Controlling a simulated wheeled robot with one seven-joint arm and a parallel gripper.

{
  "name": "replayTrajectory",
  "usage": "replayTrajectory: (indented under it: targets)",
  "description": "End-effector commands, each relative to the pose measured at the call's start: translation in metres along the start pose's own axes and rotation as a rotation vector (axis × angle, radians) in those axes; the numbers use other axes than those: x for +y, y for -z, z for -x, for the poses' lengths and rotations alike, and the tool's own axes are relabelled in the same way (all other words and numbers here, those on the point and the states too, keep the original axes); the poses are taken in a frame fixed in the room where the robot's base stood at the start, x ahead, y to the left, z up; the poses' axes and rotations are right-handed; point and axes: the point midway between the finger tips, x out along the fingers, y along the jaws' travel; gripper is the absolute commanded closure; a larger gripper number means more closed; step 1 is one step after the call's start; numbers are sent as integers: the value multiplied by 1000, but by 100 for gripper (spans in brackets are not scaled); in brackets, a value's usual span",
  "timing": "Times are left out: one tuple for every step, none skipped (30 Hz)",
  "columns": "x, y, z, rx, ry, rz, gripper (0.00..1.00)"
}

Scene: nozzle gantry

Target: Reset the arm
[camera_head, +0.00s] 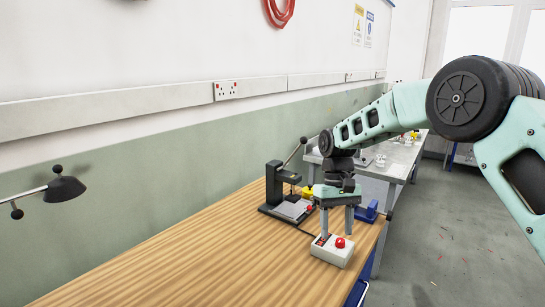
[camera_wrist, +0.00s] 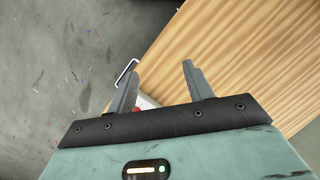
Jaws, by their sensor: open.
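My arm reaches in from the right in the head view, with my gripper (camera_head: 337,222) pointing down over the wooden bench near its right end. The two grey fingers are apart with nothing between them. Just below them is a white control box (camera_head: 331,252) with a red button (camera_head: 340,242). In the wrist view my gripper (camera_wrist: 158,80) also shows spread fingers, with wood and grey floor beyond them. A small part of the red button and box shows between the fingers near their base; the rest is hidden.
A black lever press (camera_head: 280,190) stands behind the box on the wooden bench (camera_head: 200,245). A blue item (camera_head: 368,212) lies right of my gripper. A black lamp (camera_head: 66,189) juts in at left. The bench's left part is clear. A metal table (camera_head: 398,165) stands farther back.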

Motion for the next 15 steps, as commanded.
replayTrajectory:
  targets:
    - [-12, -11, 4, 12, 3, 21, 49]
    - [-20, -17, 6, 21, 5, 34, 49]
    - [-29, -27, 8, 32, 8, 51, 49]
    - [-37, -36, 9, 42, 9, 65, 49]
    - [-46, -46, 10, 52, 11, 81, 49]
    - [-58, -61, 12, 68, 13, 106, 49]
    - [-68, -74, 12, 80, 14, 124, 49]
    - [-76, -88, 12, 92, 14, 143, 49]
    - [-88, -107, 11, 109, 13, 169, 49]
    - [-96, -121, 9, 122, 11, 187, 49]
    - [-103, -136, 7, 135, 10, 205, 49]
    - [-111, -156, 2, 151, 6, 229, 49]
    - [-116, -172, -1, 164, 2, 246, 49]
    - [-120, -187, -6, 176, -3, 263, 49]
    - [-125, -208, -12, 193, -10, 285, 49]
